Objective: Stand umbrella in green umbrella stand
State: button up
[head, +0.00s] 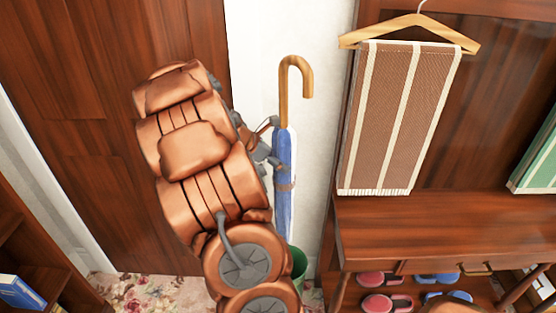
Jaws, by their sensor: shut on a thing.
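A blue umbrella (284,165) with a curved wooden handle hangs upright near the white wall, right of the door. My gripper (274,146) is shut on its upper shaft, just below the handle; my arm hides part of the left side. The green umbrella stand (299,262) is on the floor below, mostly hidden behind my arm, with only its right side showing. The umbrella's lower end is near the stand's top; I cannot tell whether the tip is inside it.
A wooden bench (430,225) with slippers (385,303) beneath stands to the right. A striped brown scarf (400,120) hangs above it on a wooden hanger (410,30). A wooden door (70,130) is behind on the left, and a bookshelf (50,275) is at lower left.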

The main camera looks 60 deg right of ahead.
aim_at(274, 172)
jog(key=shift+f+b, duration=2.35)
jog(key=shift+f, duration=0.45)
jog(key=shift+f+b, duration=4.75)
jog(key=shift+f, duration=7.5)
jog(key=o, duration=1.7)
jog(key=shift+c, duration=0.2)
jog(key=shift+f, duration=0.1)
jog(key=shift+w, duration=0.1)
jog(key=v, duration=1.2)
